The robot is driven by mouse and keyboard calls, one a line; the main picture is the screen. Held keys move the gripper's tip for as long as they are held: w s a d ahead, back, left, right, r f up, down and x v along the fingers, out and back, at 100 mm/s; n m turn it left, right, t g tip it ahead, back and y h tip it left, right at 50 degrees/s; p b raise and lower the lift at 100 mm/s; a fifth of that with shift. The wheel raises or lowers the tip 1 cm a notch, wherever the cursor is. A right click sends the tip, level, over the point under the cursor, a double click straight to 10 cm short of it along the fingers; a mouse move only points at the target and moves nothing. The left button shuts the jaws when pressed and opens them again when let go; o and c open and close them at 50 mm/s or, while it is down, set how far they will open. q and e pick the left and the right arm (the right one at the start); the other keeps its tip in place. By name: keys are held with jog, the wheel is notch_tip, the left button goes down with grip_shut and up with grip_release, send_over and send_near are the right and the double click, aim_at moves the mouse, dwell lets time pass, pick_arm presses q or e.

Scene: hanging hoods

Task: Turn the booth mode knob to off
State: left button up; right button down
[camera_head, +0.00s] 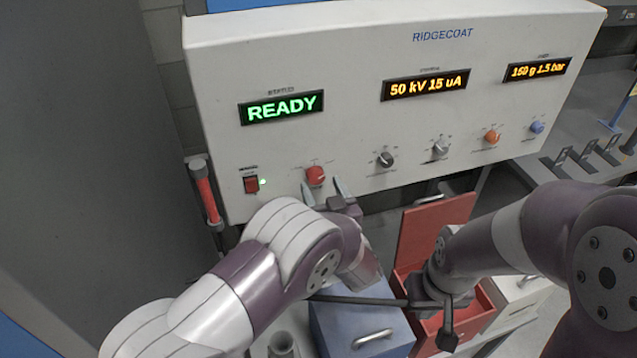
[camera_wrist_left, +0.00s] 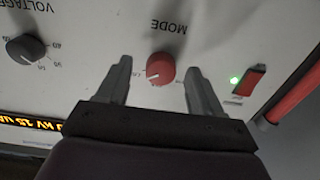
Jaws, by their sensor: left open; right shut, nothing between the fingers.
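The red MODE knob (camera_head: 315,175) is on the lower left of the white control panel, under the green READY display (camera_head: 281,107). In the left wrist view the knob (camera_wrist_left: 160,68) shows between the fingertips, under the upside-down word MODE, and its pale pointer mark is toward the lower left. My left gripper (camera_head: 323,188) is open just below and in front of the knob, its fingers on either side with gaps; contact is not visible. My right gripper (camera_head: 447,325) is shut and empty, low over the red box, away from the panel.
A red rocker switch (camera_head: 251,185) with a green light is left of the knob. A grey knob (camera_head: 386,160) and more knobs are to the right. A red cylinder (camera_head: 205,194) hangs at the panel's left edge. A blue box (camera_head: 360,325) and open red box (camera_head: 435,228) stand below.

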pick_arm(q)
jog(key=shift+s+a+r, duration=0.1)
jog(key=shift+a+r, duration=0.05)
jog(key=shift+r, duration=0.3)
jog(key=shift+a, duration=0.2)
jog(key=shift+w+a+f, duration=0.15)
jog(key=shift+w, duration=0.3)
jog(key=shift+w+a+f, duration=0.1)
jog(key=shift+w, duration=0.35)
jog(key=shift+w+d+f, duration=0.1)
jog(key=shift+w, duration=0.05)
jog(key=shift+c, duration=0.8)
jog(key=shift+d, duration=0.1)
jog(key=c, duration=0.5)
jog(key=shift+s, duration=0.2)
jog(key=c, duration=0.4)
pick_arm(e)
jog(key=shift+s+f, duration=0.1)
jog(key=shift+s, duration=0.55)
